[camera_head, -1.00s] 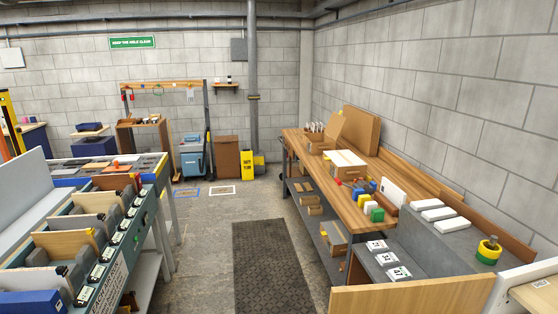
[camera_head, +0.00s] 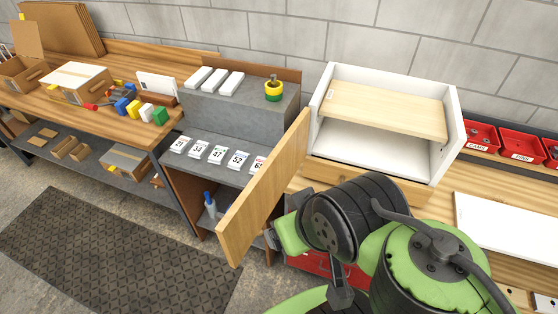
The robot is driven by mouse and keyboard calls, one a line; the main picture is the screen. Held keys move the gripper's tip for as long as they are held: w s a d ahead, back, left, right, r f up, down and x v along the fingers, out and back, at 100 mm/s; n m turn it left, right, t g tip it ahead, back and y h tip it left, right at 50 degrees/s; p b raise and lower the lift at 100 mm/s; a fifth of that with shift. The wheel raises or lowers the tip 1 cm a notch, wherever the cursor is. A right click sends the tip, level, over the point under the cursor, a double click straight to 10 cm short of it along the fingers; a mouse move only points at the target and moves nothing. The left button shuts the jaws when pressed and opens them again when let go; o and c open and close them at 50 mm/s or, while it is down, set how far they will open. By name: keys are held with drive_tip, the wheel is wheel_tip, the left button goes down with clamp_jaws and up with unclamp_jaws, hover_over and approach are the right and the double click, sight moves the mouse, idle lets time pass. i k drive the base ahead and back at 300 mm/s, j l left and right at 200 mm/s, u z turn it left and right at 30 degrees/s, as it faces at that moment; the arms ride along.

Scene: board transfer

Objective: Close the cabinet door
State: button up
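The cabinet door (camera_head: 266,187) is a light wooden panel in the middle of the view. It stands swung out from the white cabinet (camera_head: 452,122), slanting toward the camera on the cabinet's left side. The cabinet front is open and shows a wooden shelf (camera_head: 385,105) inside. A wooden strip runs along its lower front. My green and black arm is in front of the cabinet at the lower right. Its links lie close to the door's right side in the picture; I cannot tell whether they touch.
Left of the door is a grey stepped stand (camera_head: 243,105) with numbered cards and a yellow-green pot (camera_head: 273,91). Red bins (camera_head: 522,143) stand right of the cabinet. A white board (camera_head: 512,222) lies on the bench at right. The floor around the dark mat (camera_head: 100,250) is clear.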

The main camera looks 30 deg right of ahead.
sight(236, 230)
drive_tip(key=i+j+z, duration=0.1)
drive_tip(key=j+z, duration=0.3)
drive_tip(key=i+j+z, duration=0.1)
drive_tip(key=j+z, duration=0.15)
drive_tip(key=z, duration=0.15)
drive_tip(key=j+z, duration=0.7)
drive_tip(key=z, duration=0.15)
drive_tip(key=k+j+z, duration=0.15)
drive_tip(key=j+z, duration=0.25)
drive_tip(key=i+j, duration=0.1)
drive_tip(key=j, duration=0.25)
drive_tip(key=i+j, duration=0.15)
drive_tip(key=j, duration=0.2)
drive_tip(key=i+j, duration=0.1)
drive_tip(key=j, duration=0.25)
drive_tip(key=i+j, duration=0.1)
drive_tip(key=j, duration=0.25)
drive_tip(key=u, duration=0.05)
